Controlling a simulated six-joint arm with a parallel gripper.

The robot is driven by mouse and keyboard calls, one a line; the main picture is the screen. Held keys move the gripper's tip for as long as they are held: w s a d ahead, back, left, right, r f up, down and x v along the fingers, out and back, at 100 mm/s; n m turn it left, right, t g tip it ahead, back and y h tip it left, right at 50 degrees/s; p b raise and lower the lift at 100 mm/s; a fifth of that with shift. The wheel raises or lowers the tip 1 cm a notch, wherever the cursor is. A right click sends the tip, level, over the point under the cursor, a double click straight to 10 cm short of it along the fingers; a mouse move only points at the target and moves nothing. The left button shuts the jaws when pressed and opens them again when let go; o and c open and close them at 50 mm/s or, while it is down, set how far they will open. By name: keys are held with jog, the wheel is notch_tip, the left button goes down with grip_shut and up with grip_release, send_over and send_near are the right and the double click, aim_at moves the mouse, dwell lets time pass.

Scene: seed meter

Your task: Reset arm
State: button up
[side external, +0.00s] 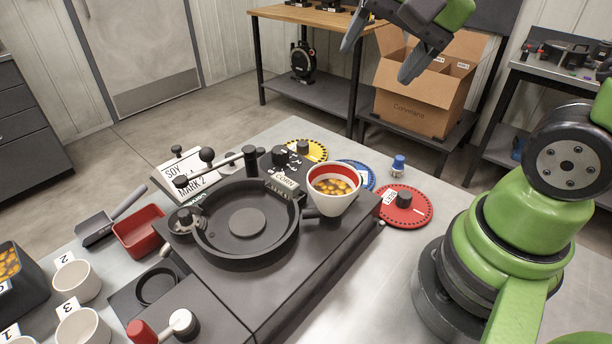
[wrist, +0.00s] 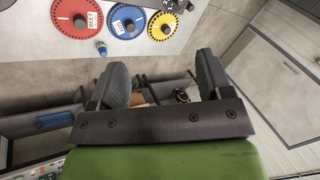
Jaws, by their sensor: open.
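My gripper (side external: 381,42) is open and empty. It hangs high in the air at the top of the side external view, beyond the table's far edge and in front of the cardboard box. In the wrist view my gripper (wrist: 160,84) shows its two dark fingers wide apart with nothing between them. The black seed meter (side external: 246,228) sits on the table with its round well open and a white hopper (side external: 330,198) with a red inner rim, holding orange-yellow seeds. A label reading CORN (side external: 284,182) stands on the meter.
Red (side external: 420,213), blue (side external: 366,171) and yellow (side external: 318,148) discs lie by the meter, near a small blue-capped part (side external: 398,165). At left are a scoop (side external: 95,229), a red tray (side external: 137,237) and numbered white cups (side external: 78,284). A cardboard box (side external: 425,105) stands on a shelf behind.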

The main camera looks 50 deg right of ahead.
jog(key=s+a+r+n+t+y, duration=0.1)
jog(key=s+a+r+n+t, duration=0.1)
jog(key=s+n, duration=0.5)
jog(key=shift+a+n, duration=0.4)
jog(key=shift+a, duration=0.1)
